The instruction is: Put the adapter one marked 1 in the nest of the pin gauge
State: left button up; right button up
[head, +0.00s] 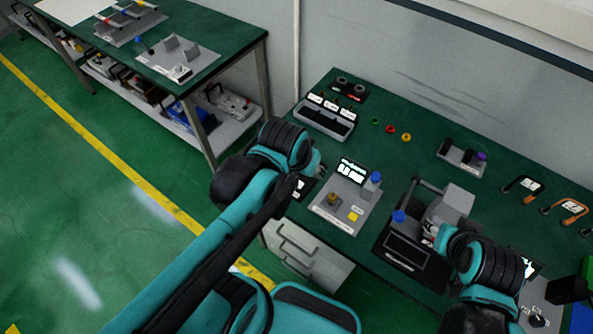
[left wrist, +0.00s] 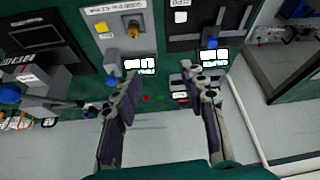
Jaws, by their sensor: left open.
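The grey instrument (head: 326,213) with a lit display, a blue knob and a brass fitting (head: 333,199) stands at mid table; the instrument also shows in the left wrist view (left wrist: 112,45). I cannot tell whether it is the pin gauge. A grey rack (head: 322,122) with several small labelled pieces stands at the back left; the mark 1 is not readable. My left gripper (head: 316,168) is between rack and instrument, mostly hidden by its arm. In the left wrist view it (left wrist: 163,90) is open and empty. My right gripper (head: 437,236) is near the dark device, its fingers unclear.
A dark device (head: 404,250) with a grey block stands right of the instrument. Small green, red and yellow pieces (head: 391,129) lie behind. A second table (head: 215,30) stands left.

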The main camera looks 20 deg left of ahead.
pick_arm(q)
jog(key=s+a+t, duration=0.1)
jog(key=s+a+r+t, duration=0.1)
jog(key=s, duration=0.1)
jog(key=shift+n, duration=0.3)
jog(key=shift+w+f, duration=0.1)
jog(key=shift+f, duration=0.05)
